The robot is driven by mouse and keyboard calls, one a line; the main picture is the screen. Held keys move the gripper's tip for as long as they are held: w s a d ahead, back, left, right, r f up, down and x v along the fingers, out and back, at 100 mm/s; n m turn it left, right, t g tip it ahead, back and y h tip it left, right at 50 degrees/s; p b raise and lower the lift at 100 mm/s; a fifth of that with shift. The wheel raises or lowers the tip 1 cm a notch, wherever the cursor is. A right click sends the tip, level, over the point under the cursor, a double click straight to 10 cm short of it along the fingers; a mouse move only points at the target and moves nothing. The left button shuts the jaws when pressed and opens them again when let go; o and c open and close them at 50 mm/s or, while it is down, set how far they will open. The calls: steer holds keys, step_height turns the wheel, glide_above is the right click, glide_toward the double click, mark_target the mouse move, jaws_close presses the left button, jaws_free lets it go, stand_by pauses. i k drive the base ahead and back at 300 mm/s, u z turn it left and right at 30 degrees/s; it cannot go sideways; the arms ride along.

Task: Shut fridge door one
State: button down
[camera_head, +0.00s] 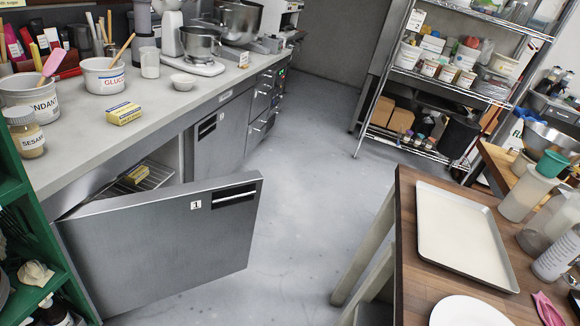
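Fridge door one (160,245) is a flat steel door with a small white label marked "1" and a dark recessed handle slot near its upper right corner. It stands wide open in the left half of the view, swung out from the counter front into the aisle. Its left edge is at the fridge opening. Behind its top edge, the fridge inside shows a wire shelf (140,181) with a yellow block on it. The lower part of the fridge inside is hidden by the door. My gripper is not in view.
A grey counter (200,94) with tubs and mixers runs above the fridge. A green shelf (35,240) stands at the left edge. A wooden table (412,240) with a tray stands at right, a wire rack (440,79) behind. Grey floor (300,190) lies clear between.

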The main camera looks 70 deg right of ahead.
mark_target(128, 253)
steer(key=z, duration=0.1)
steer(key=i, duration=1.15)
steer(key=z, duration=1.4)
